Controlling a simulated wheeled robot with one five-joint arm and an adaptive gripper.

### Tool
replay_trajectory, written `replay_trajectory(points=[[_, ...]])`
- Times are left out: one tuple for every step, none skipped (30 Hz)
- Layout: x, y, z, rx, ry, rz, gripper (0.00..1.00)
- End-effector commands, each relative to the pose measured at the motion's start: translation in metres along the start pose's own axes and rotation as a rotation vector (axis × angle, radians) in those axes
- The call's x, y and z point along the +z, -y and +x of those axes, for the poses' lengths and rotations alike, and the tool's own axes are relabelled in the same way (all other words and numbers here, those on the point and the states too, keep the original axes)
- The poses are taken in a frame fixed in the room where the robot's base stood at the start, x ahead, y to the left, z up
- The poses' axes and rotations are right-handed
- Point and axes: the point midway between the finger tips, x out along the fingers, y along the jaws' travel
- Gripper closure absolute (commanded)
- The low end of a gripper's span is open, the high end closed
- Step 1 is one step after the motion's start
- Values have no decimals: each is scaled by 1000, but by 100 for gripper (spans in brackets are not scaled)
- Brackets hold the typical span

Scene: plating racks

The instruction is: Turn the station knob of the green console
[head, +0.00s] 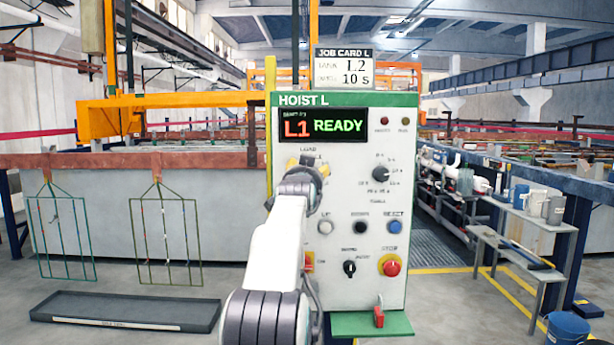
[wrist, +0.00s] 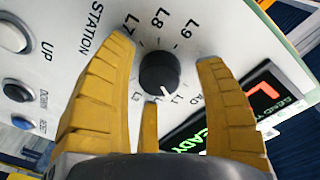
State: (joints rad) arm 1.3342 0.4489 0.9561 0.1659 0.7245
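The console headed HOIST L, white with a green top band (head: 345,99), stands in the middle of the head view. Its display (head: 323,126) reads L1 READY. The black station knob (wrist: 158,72) shows in the wrist view with its white mark towards L1; in the head view my gripper hides it. My gripper (head: 307,168) is at the console's upper left. Its yellow fingers (wrist: 166,54) are open, one on each side of the knob, with no visible contact. I cannot tell how far they reach along it. A job card (head: 343,68) above reads L2 and 10 S.
A second black knob (head: 380,173) sits right of my gripper. Below are several buttons, a small black switch (head: 349,268) and a red stop button (head: 391,265). Wire racks (head: 165,235) hang at left above a dark tray (head: 125,310). A grey bench (head: 520,245) stands at right.

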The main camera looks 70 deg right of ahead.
Motion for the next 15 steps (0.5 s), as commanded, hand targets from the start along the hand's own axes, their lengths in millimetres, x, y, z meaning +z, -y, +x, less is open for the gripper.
replay_trajectory(points=[[0,0,0,0,0,0,41],[0,0,0,0,0,0,44],[0,0,0,0,0,0,48],[0,0,0,0,0,0,50],[0,0,0,0,0,0,53],[0,0,0,0,0,0,56],[0,0,0,0,0,0,59],[0,0,0,0,0,0,62],[0,0,0,0,0,0,65],[0,0,0,0,0,0,68],[0,0,0,0,0,0,71],[0,0,0,0,0,0,74],[0,0,0,0,0,0,77],[0,0,0,0,0,0,80],[0,0,0,0,0,0,83]])
